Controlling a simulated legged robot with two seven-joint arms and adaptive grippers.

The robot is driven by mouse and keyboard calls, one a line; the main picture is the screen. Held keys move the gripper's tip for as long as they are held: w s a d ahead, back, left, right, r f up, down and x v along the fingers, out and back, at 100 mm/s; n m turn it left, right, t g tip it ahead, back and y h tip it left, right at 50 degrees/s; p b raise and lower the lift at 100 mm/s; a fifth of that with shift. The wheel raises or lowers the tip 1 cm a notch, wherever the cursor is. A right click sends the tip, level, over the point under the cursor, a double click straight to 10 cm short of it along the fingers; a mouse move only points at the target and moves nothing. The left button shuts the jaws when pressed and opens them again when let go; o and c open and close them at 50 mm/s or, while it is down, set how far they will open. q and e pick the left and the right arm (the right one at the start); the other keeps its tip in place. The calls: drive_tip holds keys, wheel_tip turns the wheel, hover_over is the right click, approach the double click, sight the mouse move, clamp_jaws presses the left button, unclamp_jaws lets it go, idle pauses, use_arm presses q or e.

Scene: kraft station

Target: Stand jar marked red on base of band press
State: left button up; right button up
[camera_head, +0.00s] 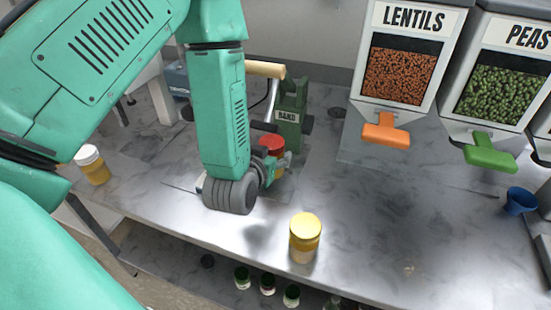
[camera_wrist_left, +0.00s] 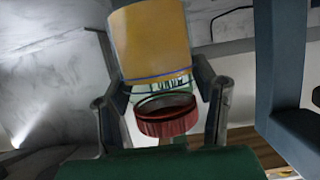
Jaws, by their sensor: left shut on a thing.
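The jar marked red (camera_head: 271,143) has a red lid and stands about upright in front of the band press. My left gripper (camera_head: 274,168) is shut on it. The wrist view, which looks inverted, shows the jar's amber contents (camera_wrist_left: 152,42) and red lid (camera_wrist_left: 167,118) between the two fingers of the left gripper (camera_wrist_left: 160,88). The green band press (camera_head: 291,102) has a BAND label and a wooden handle (camera_head: 265,68). Its base is mostly hidden behind my arm and the jar. I cannot tell whether the jar touches it. My right gripper is not in view.
A yellow-lidded jar (camera_head: 305,238) stands near the counter's front edge. A white-lidded jar (camera_head: 92,165) stands at the left. LENTILS (camera_head: 400,75) and PEAS (camera_head: 502,90) dispensers and a blue cup (camera_head: 520,201) are at the right. Several jars sit below the counter (camera_head: 385,235).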

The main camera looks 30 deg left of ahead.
use_arm(q)
drive_tip(key=shift+w+a, duration=0.3)
drive_tip(key=shift+w, duration=0.45)
drive_tip(key=f, duration=0.3)
drive_tip(key=shift+w+a, duration=0.2)
drive_tip(key=shift+w, duration=0.05)
drive_tip(key=shift+w+f, duration=0.1)
drive_tip(key=shift+f, duration=0.25)
drive_tip(key=shift+d, duration=0.1)
drive_tip(key=o, duration=1.6)
